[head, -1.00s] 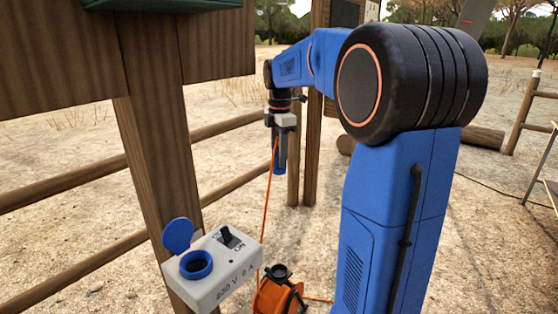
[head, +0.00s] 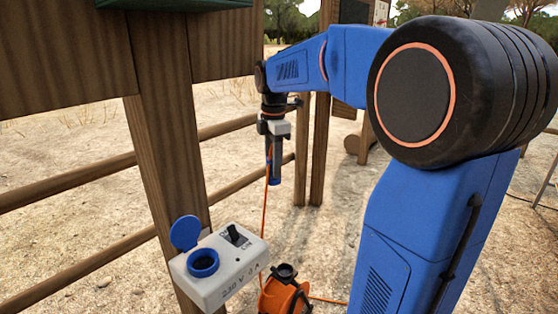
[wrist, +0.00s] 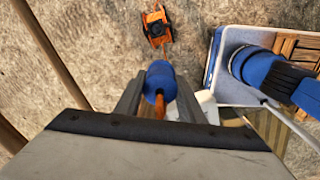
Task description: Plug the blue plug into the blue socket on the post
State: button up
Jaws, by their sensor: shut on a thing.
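The blue plug (head: 275,174) hangs upright below my gripper (head: 273,148), with an orange cable running down from it. My gripper is shut on the plug; the wrist view shows the plug's blue round body (wrist: 160,78) between the fingers. The blue socket (head: 203,263) is on a light grey box on the wooden post (head: 168,150). Its blue lid (head: 185,233) stands open, and the round opening faces up. In the head view the plug is above and to the right of the socket, clearly apart from it. The socket is not clear in the wrist view.
A black switch (head: 234,235) sits on the box beside the socket. An orange cable reel (head: 284,293) stands on the ground right of the box. Wooden rails (head: 70,180) run behind the post, and a wooden board (head: 60,55) overhangs at upper left.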

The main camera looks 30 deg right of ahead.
jog(key=s+a, duration=0.4)
jog(key=a, duration=0.5)
jog(key=s+a, duration=0.5)
jog(key=a, duration=0.4)
jog(key=s+a, duration=0.5)
jog(key=a, duration=0.4)
jog(key=shift+s, duration=0.25)
jog(key=shift+f, duration=0.1)
jog(key=shift+f, duration=1.7)
jog(key=shift+f, duration=1.6)
jog(key=o, duration=1.2)
jog(key=shift+r, duration=0.15)
